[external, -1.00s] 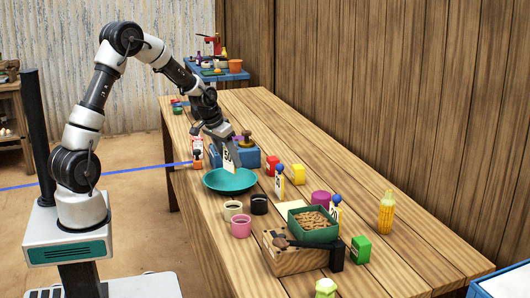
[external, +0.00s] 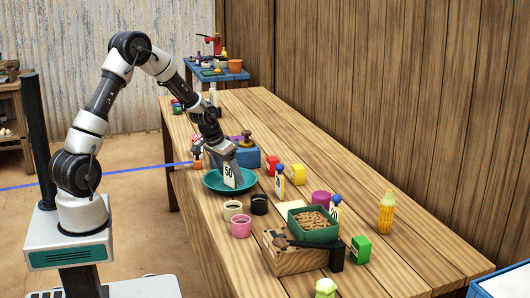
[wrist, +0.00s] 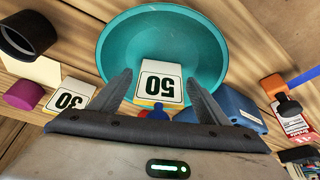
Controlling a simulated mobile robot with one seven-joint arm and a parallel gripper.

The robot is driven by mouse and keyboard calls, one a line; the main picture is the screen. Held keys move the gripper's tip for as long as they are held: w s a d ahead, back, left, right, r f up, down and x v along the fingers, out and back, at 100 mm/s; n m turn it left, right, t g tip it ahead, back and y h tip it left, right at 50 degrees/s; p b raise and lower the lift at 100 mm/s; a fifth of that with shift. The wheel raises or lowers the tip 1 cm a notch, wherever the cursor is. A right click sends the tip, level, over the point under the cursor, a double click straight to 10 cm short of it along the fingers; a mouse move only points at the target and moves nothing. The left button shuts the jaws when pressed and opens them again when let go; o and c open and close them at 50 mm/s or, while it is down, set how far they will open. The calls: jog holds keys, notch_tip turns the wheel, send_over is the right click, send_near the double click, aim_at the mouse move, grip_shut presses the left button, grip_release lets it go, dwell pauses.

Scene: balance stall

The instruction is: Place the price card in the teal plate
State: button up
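The price card (external: 229,175), white with a black "50", stands tilted in the hollow of the teal plate (external: 209,187) in the external view. In the wrist view the card (wrist: 160,80) lies in front of the plate's inside (wrist: 115,50), its number upside down. My gripper (external: 226,163) is low over the plate, right at the card. In the wrist view the fingers of my gripper (wrist: 160,82) are spread, one on each side of the card, with a gap visible on both sides. The card's contact with the plate floor is partly hidden.
A blue box (external: 247,158) stands behind the plate and an orange bottle (external: 198,163) at its left. Another card on a stand (external: 279,184) is to the right.

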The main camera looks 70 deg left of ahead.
jog(key=shift+s+r, duration=0.1)
jog(key=shift+r, duration=0.5)
jog(key=s+d+r+m+p, duration=0.1)
jog(key=s+d+r, duration=0.2)
jog(key=d+r, duration=0.35)
jog(key=s+d+r+p, duration=0.1)
jog(key=s+d+r, duration=0.2)
jog(key=r, duration=0.7)
jog(key=s+d+r+m+h, duration=0.1)
jog(key=s+d+r, duration=0.2)
jog(key=s+d, duration=0.6)
jog(key=s+d+r+m+t, duration=0.1)
jog(key=s+d+r, duration=0.3)
jog(key=s+d, duration=0.4)
jog(key=shift+s+d+r+m+h, duration=0.2)
jog(key=shift+s+d+m+h, duration=0.2)
jog(key=shift+d+m, duration=0.4)
